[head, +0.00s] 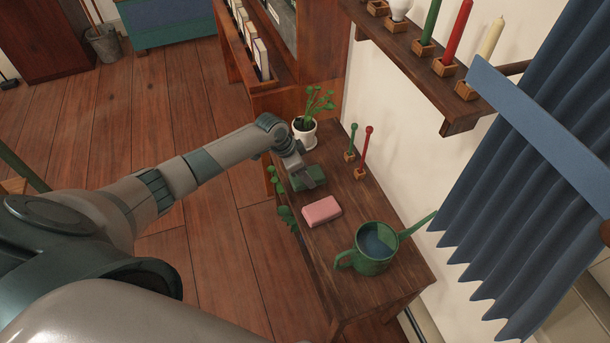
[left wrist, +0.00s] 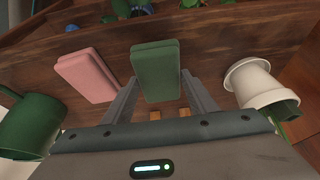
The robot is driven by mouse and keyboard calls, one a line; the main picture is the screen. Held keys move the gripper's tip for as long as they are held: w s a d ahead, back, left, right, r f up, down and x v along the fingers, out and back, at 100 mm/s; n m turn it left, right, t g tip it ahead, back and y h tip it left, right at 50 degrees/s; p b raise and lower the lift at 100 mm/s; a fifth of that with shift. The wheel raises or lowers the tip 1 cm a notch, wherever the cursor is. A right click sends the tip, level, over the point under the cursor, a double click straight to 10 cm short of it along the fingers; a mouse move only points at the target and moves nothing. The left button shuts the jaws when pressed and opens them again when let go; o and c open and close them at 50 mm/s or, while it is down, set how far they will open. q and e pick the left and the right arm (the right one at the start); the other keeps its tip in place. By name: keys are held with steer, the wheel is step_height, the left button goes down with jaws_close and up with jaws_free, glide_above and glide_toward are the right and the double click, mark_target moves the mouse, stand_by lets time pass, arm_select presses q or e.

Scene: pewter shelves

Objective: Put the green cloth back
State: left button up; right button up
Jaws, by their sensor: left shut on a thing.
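The green cloth (head: 315,178) is a folded dark green block at the wooden table, between the white plant pot and the pink cloth. My left gripper (head: 303,180) reaches it from the left and is shut on it. In the left wrist view the green cloth (left wrist: 157,68) sits between the two fingers of my left gripper (left wrist: 158,88). I cannot tell whether the cloth touches the table top. My right gripper is not in view.
A pink folded cloth (head: 321,211) and a green watering can (head: 372,262) stand on the table (head: 340,262). A white plant pot (head: 304,137) is at its far end. Small red (head: 366,145) and green (head: 352,138) sticks stand by the wall. A candle shelf (head: 420,75) hangs above.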

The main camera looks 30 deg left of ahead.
arm_select(q)
steer(key=shift+f, duration=0.8)
steer(key=o, duration=0.9)
steer(key=v, duration=1.2)
